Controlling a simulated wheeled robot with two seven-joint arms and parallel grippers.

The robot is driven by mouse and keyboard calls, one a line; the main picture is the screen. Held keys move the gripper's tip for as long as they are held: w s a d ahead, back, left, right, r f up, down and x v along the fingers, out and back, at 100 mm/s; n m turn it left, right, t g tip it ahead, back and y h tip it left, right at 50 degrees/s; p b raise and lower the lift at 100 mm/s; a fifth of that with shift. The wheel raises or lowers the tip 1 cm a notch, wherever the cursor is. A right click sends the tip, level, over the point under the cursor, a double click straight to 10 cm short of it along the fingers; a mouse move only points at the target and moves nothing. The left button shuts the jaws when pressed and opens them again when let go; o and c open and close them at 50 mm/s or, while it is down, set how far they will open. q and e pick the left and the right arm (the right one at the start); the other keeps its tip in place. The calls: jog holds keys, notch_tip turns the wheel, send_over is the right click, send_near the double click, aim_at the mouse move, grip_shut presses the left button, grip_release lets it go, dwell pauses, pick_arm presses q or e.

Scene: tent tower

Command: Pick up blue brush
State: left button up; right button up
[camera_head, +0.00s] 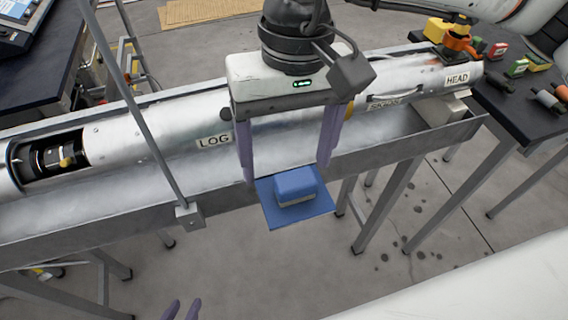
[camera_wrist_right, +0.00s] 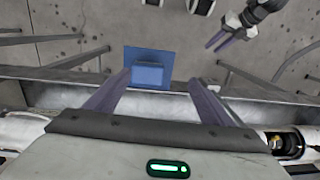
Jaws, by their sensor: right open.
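The blue brush (camera_head: 297,184), a blue block with a pale lower edge, sits on a flat blue square plate (camera_head: 272,213) at the front of the metal trough. The brush (camera_wrist_right: 148,73) and the plate (camera_wrist_right: 132,54) also show in the right wrist view. My right gripper (camera_head: 287,171) is open, its two purple fingers spread on either side of the brush in the picture, with nothing between them held. It also shows in the right wrist view (camera_wrist_right: 158,77). My left gripper (camera_head: 182,309) shows only purple fingertips, apart and empty, at the bottom edge. It also shows in the right wrist view (camera_wrist_right: 217,40).
A long silver cylinder (camera_head: 130,135) labelled LOG and HEAD lies along the metal trough (camera_head: 110,225) behind the plate. A thin grey post (camera_head: 140,110) rises left of my right gripper. A dark table (camera_head: 515,125) with small tools stands at right.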

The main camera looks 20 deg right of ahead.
aim_at(295, 178)
jog(key=shift+w+d+h, duration=0.3)
jog(key=shift+w+d, duration=0.25)
jog(key=shift+d, duration=0.05)
notch_tip(295, 178, down, 3)
jog(key=shift+d+f+t, duration=0.15)
jog(key=shift+t, duration=0.15)
jog(key=f, duration=0.2)
jog(key=f+p, duration=0.1)
jog(key=f, duration=0.3)
jog(key=shift+w+d+f+p, duration=0.15)
jog(key=shift+w+f+p, duration=0.05)
jog(key=shift+w+p, duration=0.1)
jog(key=shift+c, duration=0.3)
jog(key=c, duration=1.1)
